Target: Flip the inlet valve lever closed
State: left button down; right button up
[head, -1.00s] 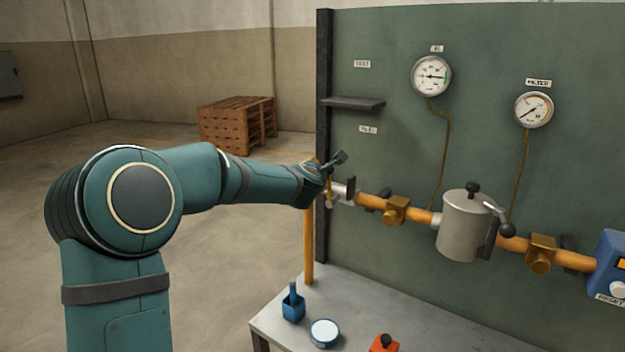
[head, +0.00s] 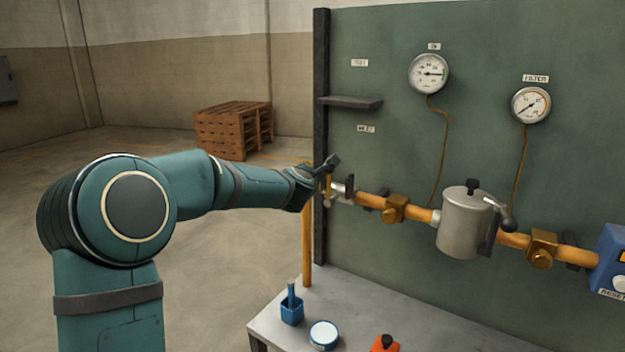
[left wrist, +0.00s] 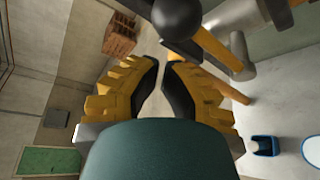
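My left gripper (head: 328,174) is at the left end of the orange pipe (head: 372,201), beside the panel's dark edge post. In the left wrist view its two yellow fingers with black pads (left wrist: 161,66) nearly meet at the tips, with nothing seen between them. A black ball knob (left wrist: 178,18), seemingly the inlet valve lever's, is just beyond the fingertips and appears apart from them. In the head view the lever is hard to separate from the gripper's dark parts. My right gripper is not in view.
A grey filter pot (head: 465,225) and brass fittings (head: 395,208) sit along the pipe. Gauges (head: 429,73) and a shelf (head: 350,102) are on the green panel. A blue holder (head: 291,309) and a round tin (head: 323,334) stand on the bench below. A pallet stack (head: 234,130) is far back.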

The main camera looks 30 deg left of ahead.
pick_arm(q)
jog(key=a+v, duration=0.1)
jog(key=v, duration=0.8)
jog(key=shift+s+f, duration=0.15)
jog(key=shift+s, duration=0.4)
